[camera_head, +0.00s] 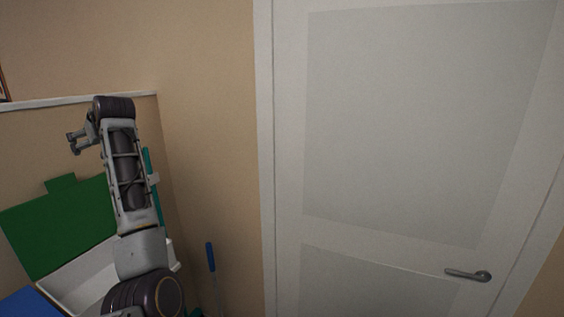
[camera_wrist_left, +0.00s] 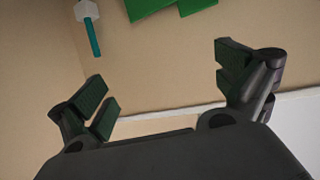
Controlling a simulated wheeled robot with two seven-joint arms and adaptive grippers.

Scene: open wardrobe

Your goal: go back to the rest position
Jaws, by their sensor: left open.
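My left arm rises at the left of the head view. Its gripper (camera_head: 74,142) points left, near the white ledge on the wall. In the left wrist view my left gripper (camera_wrist_left: 165,90) is open, its two fingers wide apart, with nothing between them. My right gripper is in neither view.
A white door (camera_head: 400,120) with a metal handle (camera_head: 468,274) fills the right. A green panel (camera_head: 60,225), a white bin (camera_head: 75,283) and a blue object (camera_head: 30,303) stand at lower left. A teal handle (camera_head: 154,190) and a blue handle (camera_head: 211,257) stand near the wall.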

